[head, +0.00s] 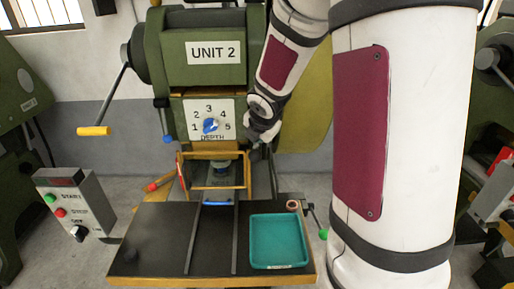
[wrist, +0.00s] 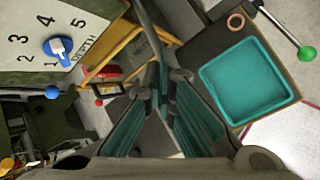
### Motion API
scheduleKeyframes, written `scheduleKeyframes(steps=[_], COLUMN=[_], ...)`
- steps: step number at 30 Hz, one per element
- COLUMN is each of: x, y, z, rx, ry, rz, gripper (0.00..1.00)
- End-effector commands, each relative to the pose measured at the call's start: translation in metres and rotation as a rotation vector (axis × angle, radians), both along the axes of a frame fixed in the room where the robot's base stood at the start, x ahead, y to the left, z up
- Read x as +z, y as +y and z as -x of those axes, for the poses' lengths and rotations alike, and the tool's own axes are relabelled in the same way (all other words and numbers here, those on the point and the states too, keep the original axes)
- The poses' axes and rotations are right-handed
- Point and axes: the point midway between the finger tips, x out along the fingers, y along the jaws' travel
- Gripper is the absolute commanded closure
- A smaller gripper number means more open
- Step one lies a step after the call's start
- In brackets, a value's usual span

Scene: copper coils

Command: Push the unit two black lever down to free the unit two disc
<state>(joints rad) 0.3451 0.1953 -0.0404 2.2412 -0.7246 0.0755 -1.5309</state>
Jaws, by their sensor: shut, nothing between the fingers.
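The green unit two machine (head: 216,60) stands in the middle of the head view, with a numbered depth dial (head: 210,125) that also shows in the wrist view (wrist: 58,48). My gripper (head: 263,132) is beside the machine, just right of the dial plate. In the wrist view my gripper (wrist: 164,82) is shut and empty, with its fingertips near the yellow guard frame (wrist: 128,50). I cannot pick out the black lever for certain; it may be hidden by my gripper. A small round part (head: 221,168) sits inside the guard; I cannot tell whether it is the disc.
A teal tray (head: 278,241) and a small copper ring (head: 292,205) lie on the dark table (head: 150,240). A green-knobbed lever (head: 323,234) sticks out at the table's right. A yellow-handled crank (head: 94,131) and a control box (head: 70,205) are at left.

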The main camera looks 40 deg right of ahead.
Motion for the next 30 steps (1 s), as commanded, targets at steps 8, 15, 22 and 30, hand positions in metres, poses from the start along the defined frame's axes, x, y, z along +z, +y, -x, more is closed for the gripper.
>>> scheduleKeyframes(steps=[8,15,22,30], x=[0.011,0.014,0.014,0.027], y=[0.0,-0.001,-0.001,-0.002], z=[0.0,-0.001,-0.001,-0.001], rx=[0.001,0.001,0.0,0.0], ry=[0.001,-0.001,-0.001,0.0], rz=[0.0,0.0,0.0,0.0], gripper=[1.0,1.0,1.0,1.0])
